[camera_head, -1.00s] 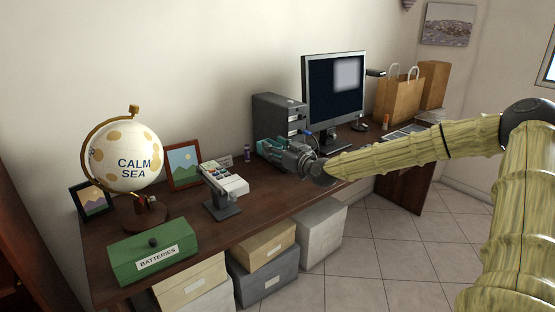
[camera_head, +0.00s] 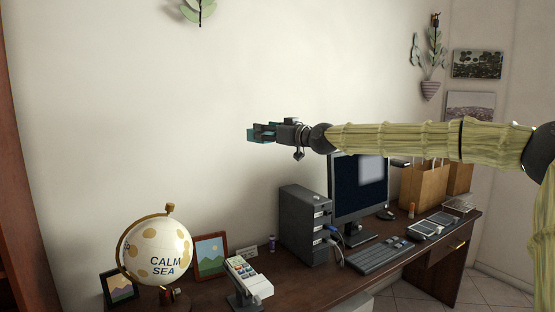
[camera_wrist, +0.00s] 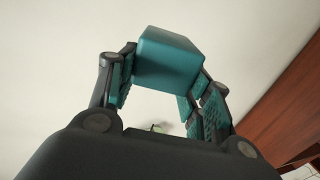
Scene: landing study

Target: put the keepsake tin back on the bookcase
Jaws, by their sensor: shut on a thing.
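My gripper (camera_head: 268,133) is raised in front of the bare wall, above the desk, with its fingers pointing left in the head view. It is shut on a small teal box, which I take to be the keepsake tin; in the wrist view the tin (camera_wrist: 168,58) sits between the two fingers, near their tips. In the head view the tin is hard to tell apart from the teal finger pads. A dark reddish-brown wooden upright, likely the bookcase (camera_head: 8,200), stands at the left edge; a brown wooden surface (camera_wrist: 280,110) also shows at right in the wrist view. Its shelves are hidden.
Below is the desk (camera_head: 325,284) with a globe (camera_head: 155,250), framed picture (camera_head: 210,255), card terminal (camera_head: 247,278), computer tower (camera_head: 305,225), monitor (camera_head: 357,192) and keyboard (camera_head: 380,255). A wall plant (camera_head: 199,10) hangs above. The air between gripper and bookcase looks clear.

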